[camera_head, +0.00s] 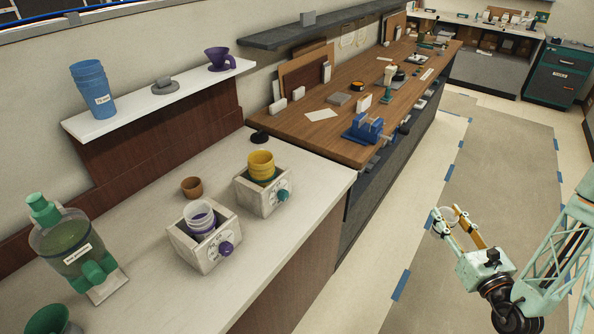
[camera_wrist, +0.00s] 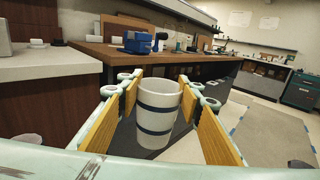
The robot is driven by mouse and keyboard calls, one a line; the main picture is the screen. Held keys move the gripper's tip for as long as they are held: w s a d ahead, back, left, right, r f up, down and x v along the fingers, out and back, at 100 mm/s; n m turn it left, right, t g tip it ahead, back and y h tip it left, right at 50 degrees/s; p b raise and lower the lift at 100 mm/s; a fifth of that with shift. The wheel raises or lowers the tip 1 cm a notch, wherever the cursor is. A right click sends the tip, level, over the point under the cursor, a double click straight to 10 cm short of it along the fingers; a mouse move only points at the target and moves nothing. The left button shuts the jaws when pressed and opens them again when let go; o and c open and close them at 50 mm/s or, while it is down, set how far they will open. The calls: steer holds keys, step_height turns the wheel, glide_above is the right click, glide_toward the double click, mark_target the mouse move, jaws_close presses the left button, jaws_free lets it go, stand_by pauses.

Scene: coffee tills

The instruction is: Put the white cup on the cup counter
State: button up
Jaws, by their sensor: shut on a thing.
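My gripper (camera_head: 458,224) is shut on the white cup (camera_head: 445,217), holding it over the floor, right of the counters. In the wrist view the cup (camera_wrist: 158,98) is upright between the yellow finger pads, and dark bands run around it. A pale-topped counter (camera_head: 150,235) is at the left, apart from the cup. On it stand a pale dial box (camera_head: 209,255) with a purple knob and pale stacked cups (camera_head: 201,218), and another box (camera_head: 263,196) with yellow cups (camera_head: 261,163). No label shows which surface is the cup counter.
A green-lidded dispenser (camera_head: 70,245) and a small brown cup (camera_head: 192,187) stand on the pale counter. A wall shelf (camera_head: 150,102) holds blue cups (camera_head: 93,88) and a purple dripper (camera_head: 219,58). The wooden bench (camera_head: 300,125) behind carries a blue device (camera_head: 365,128). The floor aisle is clear.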

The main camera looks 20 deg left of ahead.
steer(key=w+a+r+n+g+y+b, duration=0.1)
steer(key=w+a+r+n+g+y, duration=0.2)
steer(key=a, duration=0.9)
steer(key=w+a+r+n+g+y+b, duration=0.2)
steer(key=w+a+r+y, duration=0.1)
steer(key=a, duration=0.9)
steer(key=s+a+r+n+g+y+b, duration=0.1)
steer(key=a+r, duration=0.4)
steer(key=a, duration=0.7)
steer(key=s+a+r+n+g+y+b, duration=0.1)
steer(key=a+r+n+g, duration=0.2)
steer(key=a, duration=1)
step_height(320, 180, up, 2)
steer(key=shift+a+g+y, duration=0.15)
steer(key=shift+g+y, duration=0.15)
steer(key=shift+g, duration=0.8)
steer(key=shift+f, duration=0.15)
step_height(320, 180, down, 6)
steer(key=b, duration=0.1)
steer(key=shift+b, duration=0.4)
steer(key=shift+f+b, duration=0.45)
steer(key=shift+f, duration=1.45)
